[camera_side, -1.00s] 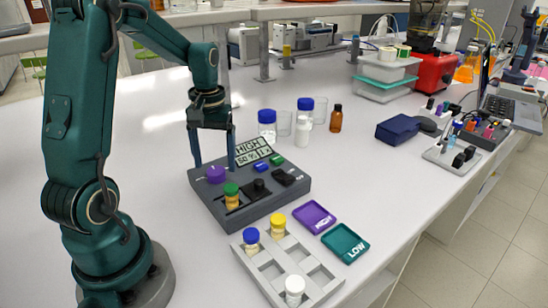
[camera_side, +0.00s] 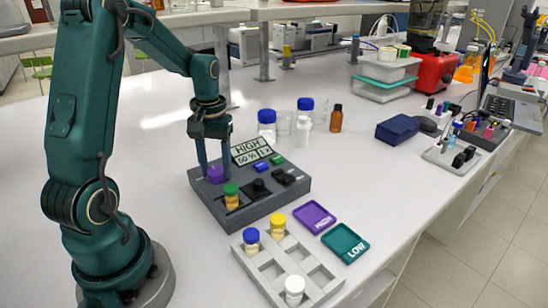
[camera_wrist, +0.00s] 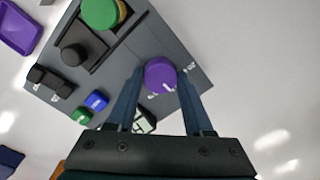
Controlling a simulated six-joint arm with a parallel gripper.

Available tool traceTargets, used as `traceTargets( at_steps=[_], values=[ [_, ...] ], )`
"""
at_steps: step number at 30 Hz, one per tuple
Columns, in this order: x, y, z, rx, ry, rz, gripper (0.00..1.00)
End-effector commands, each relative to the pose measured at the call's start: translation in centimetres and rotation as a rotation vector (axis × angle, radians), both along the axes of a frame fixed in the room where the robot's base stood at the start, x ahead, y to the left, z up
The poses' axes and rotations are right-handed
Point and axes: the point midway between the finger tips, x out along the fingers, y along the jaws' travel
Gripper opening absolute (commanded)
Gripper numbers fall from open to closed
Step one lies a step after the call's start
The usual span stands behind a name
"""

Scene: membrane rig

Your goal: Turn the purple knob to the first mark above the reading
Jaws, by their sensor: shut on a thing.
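The purple knob (camera_side: 216,174) sits at the back left of the grey rig box (camera_side: 262,203). My gripper (camera_side: 214,172) points down over it, with a finger on either side. In the wrist view my gripper (camera_wrist: 160,78) is shut on the purple knob (camera_wrist: 160,76), whose white pointer line shows on its top. White marks lie on the box around the knob, partly hidden by the fingers and too small to read. The display (camera_side: 252,150) behind the knob shows HIGH and a second line that looks like 50 % 1 x. In the wrist view the display is mostly hidden.
A green-capped vial (camera_side: 231,195), a black knob (camera_side: 259,185), and blue and green buttons are on the box near the knob. A grey rack (camera_side: 290,268) with vials stands in front, beside the purple HIGH tray (camera_side: 313,217) and teal LOW tray (camera_side: 345,243). Bottles stand behind.

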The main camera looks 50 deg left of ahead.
Motion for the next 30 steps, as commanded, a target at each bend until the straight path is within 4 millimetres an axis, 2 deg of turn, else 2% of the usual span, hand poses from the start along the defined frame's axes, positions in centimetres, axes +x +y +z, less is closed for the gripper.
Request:
traceTargets(
  at_steps=[8, 21, 30],
  values=[
    [-0.04, 0.03, 0.06, 0.001, 0.001, -0.158, 0.0],
    [-0.1, 0.0, 0.07, -0.001, 0.002, -0.547, 0.0],
    [-0.12, 0.01, 0.07, -0.001, 0.002, -0.748, 0.0]
  ],
)
